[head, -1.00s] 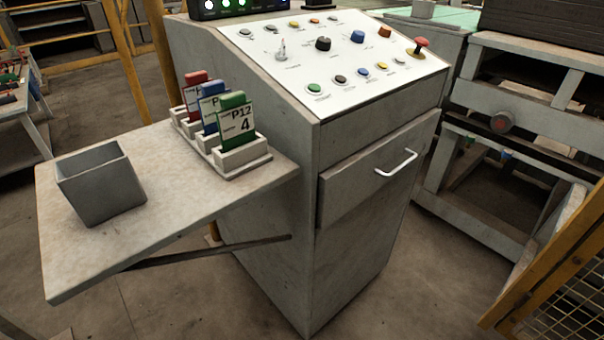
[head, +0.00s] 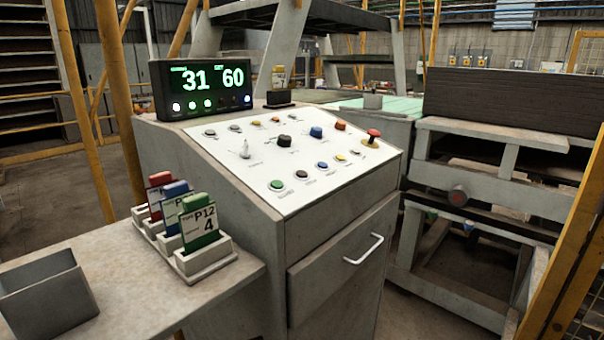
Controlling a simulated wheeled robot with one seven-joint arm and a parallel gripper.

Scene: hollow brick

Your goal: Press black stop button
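In the head view, a grey control console stands in the middle with a sloped white panel (head: 240,180). The small labels are too blurred to read. My gripper is not in view.
A display (head: 205,88) reading 31 and 60 stands on the console top. A side shelf (head: 120,262) at left carries a rack of red, blue and green cards (head: 200,224) and a grey bin (head: 45,298). A drawer handle (head: 364,249) sticks out in front. A yellow frame (head: 572,255) is at right.

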